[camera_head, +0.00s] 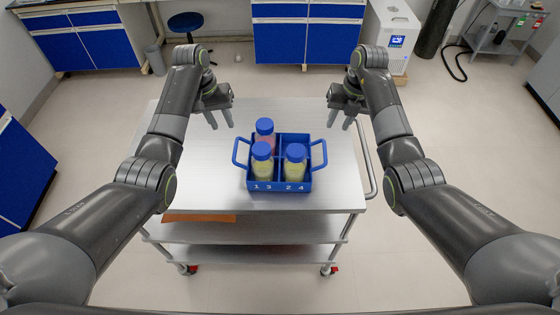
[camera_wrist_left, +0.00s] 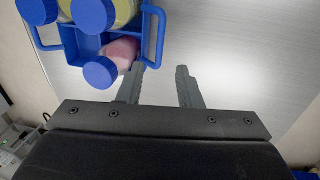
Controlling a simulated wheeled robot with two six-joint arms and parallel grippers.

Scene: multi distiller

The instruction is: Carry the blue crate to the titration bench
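The blue crate (camera_head: 279,187) stands on the top of a metal cart. It has a handle on each side and holds three blue-capped bottles, two yellowish and one pinkish, with one compartment empty at the back right. My left gripper (camera_head: 221,119) is open and empty, to the left of and behind the crate. In the left wrist view its fingers (camera_wrist_left: 161,90) are apart, with the crate's handle (camera_wrist_left: 153,35) near the left finger; I cannot tell whether they touch. My right gripper (camera_head: 341,119) is to the right of and behind the crate, fingers apart and empty.
The cart top (camera_head: 210,185) is bare around the crate. The cart has lower shelves and a side rail (camera_head: 368,165). Blue cabinets (camera_head: 300,40), a blue stool (camera_head: 186,22) and a white machine (camera_head: 396,30) stand at the back. Open floor lies on both sides.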

